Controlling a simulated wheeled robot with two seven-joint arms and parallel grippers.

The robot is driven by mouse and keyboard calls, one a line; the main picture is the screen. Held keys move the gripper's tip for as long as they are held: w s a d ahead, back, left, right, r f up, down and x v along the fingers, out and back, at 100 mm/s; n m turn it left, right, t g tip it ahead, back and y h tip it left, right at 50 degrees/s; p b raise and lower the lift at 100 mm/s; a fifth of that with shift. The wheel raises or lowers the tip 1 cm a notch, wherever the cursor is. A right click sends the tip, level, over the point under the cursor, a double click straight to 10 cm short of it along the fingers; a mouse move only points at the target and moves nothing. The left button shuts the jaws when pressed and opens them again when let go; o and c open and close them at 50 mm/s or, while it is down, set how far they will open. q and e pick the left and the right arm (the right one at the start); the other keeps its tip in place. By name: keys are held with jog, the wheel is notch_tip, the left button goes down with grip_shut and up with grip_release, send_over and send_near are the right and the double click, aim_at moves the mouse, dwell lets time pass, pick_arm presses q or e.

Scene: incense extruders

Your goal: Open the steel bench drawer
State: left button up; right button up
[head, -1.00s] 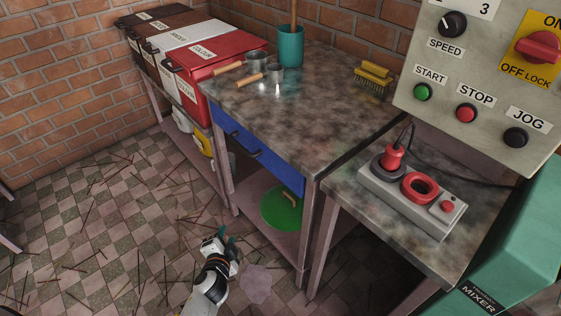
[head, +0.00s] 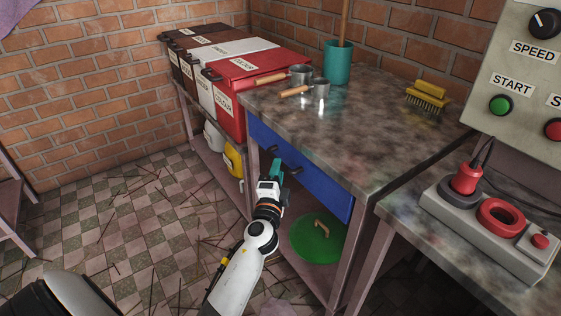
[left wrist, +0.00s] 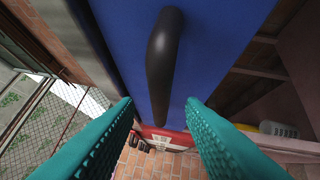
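The steel bench (head: 340,110) has a blue drawer (head: 325,185) under its top, and the drawer looks shut. My left gripper is in front of the drawer. In the left wrist view, a black handle (left wrist: 165,60) stands out from the blue front (left wrist: 215,50). The teal fingers of my left gripper (left wrist: 160,108) are spread apart, one to each side of the handle's line, and nothing is held. My right gripper is not in view.
Metal scoops (head: 318,90), a teal cup (head: 338,62) and a yellow brush (head: 427,95) are on the bench top. Labelled bins (head: 255,80) stand to the left. A green round object (head: 316,240) lies on the lower shelf. The floor before the bench is open, with scattered sticks.

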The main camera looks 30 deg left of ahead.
pick_arm(q)
jog(key=shift+x, duration=1.85)
grip_shut()
